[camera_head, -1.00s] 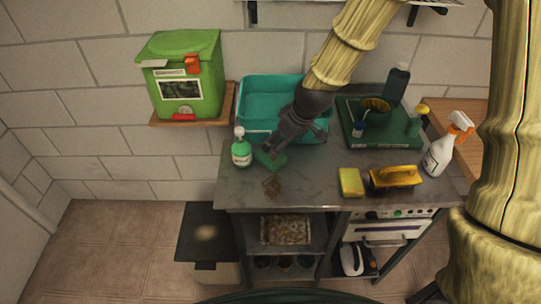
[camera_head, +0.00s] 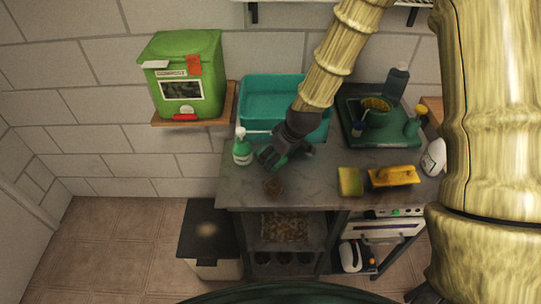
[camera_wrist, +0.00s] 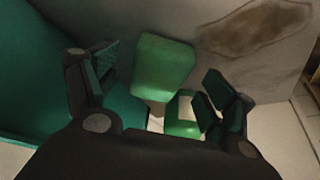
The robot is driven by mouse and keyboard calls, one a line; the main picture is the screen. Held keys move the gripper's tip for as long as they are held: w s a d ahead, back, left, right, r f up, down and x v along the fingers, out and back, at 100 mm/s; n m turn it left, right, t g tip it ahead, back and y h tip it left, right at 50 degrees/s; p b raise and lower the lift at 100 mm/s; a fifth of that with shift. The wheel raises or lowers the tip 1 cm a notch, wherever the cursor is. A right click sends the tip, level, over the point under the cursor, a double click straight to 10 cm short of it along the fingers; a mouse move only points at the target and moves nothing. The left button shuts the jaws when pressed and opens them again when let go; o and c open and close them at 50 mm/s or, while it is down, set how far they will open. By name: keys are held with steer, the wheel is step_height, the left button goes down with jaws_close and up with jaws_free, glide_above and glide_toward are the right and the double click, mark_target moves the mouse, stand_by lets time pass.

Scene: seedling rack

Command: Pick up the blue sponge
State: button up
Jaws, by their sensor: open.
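No clearly blue sponge shows. A green block (camera_wrist: 163,68), sponge-like in shape, lies on the grey counter between my fingers in the wrist view. In the head view my gripper (camera_head: 274,158) covers most of it, beside the soap bottle. My gripper (camera_wrist: 158,75) is open, with one finger on each side of the block; I cannot tell whether they touch it. A yellow sponge with a green side (camera_head: 350,181) lies farther right on the counter.
A green-labelled soap bottle (camera_head: 242,149) stands close left of my gripper. The teal basin (camera_head: 243,110) is behind. A yellow brush (camera_head: 394,177), a green tray (camera_head: 349,132) and a spray bottle (camera_head: 433,158) are to the right. The front counter has a brown stain (camera_wrist: 255,30).

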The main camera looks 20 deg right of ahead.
steer(key=shift+w+a+f, duration=0.1)
steer(key=shift+w+f, duration=0.15)
steer(key=shift+f, duration=0.35)
steer(key=shift+c, duration=0.2)
steer(key=c, duration=0.8)
step_height(320, 180, up, 4)
steer(key=p, duration=0.3)
steer(key=shift+f, duration=0.25)
steer(key=shift+s+r, duration=0.15)
steer(key=shift+s, duration=0.2)
steer(key=s, duration=0.4)
steer(key=s+a+r+p, duration=0.1)
steer(key=s, duration=0.8)
steer(key=shift+s+a+r+p, duration=0.25)
steer(key=shift+s+p, duration=0.05)
steer(key=shift+p, duration=0.1)
steer(key=shift+s+a+f+p, duration=0.15)
steer(key=shift+s+p, duration=0.35)
steer(key=shift+s, duration=0.35)
